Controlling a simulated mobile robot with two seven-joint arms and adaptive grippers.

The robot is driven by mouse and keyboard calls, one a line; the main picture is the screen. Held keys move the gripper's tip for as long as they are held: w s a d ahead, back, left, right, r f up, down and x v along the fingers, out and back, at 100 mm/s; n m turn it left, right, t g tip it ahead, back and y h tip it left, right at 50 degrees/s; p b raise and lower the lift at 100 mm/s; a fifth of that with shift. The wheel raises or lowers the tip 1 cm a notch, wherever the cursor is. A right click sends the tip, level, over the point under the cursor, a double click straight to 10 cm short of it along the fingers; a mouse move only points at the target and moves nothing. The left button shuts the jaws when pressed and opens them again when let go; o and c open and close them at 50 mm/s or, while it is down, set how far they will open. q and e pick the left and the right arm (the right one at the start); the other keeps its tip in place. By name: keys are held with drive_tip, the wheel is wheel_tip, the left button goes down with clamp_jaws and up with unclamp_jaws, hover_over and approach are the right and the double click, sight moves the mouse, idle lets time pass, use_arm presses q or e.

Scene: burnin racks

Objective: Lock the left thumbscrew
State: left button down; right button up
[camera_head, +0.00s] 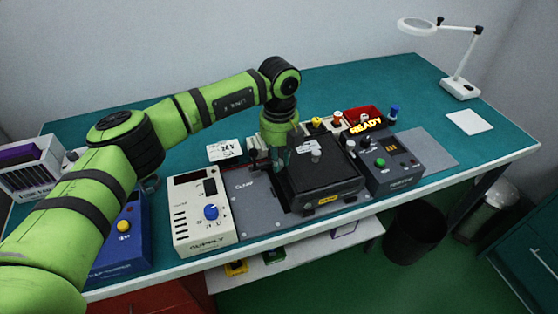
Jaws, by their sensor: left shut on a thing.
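My left gripper (277,168) points down at the left edge of the black box-like fixture (326,175) on the grey plate. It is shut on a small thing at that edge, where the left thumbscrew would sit. The thumbscrew itself is hidden by the fingers, so its turn position cannot be told. The fixture's lid lies flat, with a light label on top and a yellow label on its front. My right gripper is not in view.
A cream supply box (187,235) with a blue knob stands left of the grey plate (255,207). A dark box (392,163) with a lit READY sign stands right. Behind are a red bin (362,114) and small coloured items. A magnifier lamp (459,86) stands far right.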

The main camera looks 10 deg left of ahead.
use_arm(q)
drive_tip(key=m+b, duration=0.3)
drive_tip(key=shift+f+m, duration=0.2)
drive_tip(key=shift+m, duration=0.1)
drive_tip(key=m+b, duration=0.3)
drive_tip(key=m, duration=0.1)
drive_tip(key=shift+r+m, duration=0.1)
drive_tip(key=shift+m, duration=0.2)
drive_tip(key=m+b, duration=0.1)
drive_tip(key=m, duration=0.2)
drive_tip(key=shift+m, duration=0.3)
drive_tip(key=shift+r+m+b, duration=0.1)
drive_tip(key=shift+m+b, duration=0.55)
drive_tip(key=shift+m, duration=1.35)
drive_tip(key=c, duration=1.1)
unclamp_jaws()
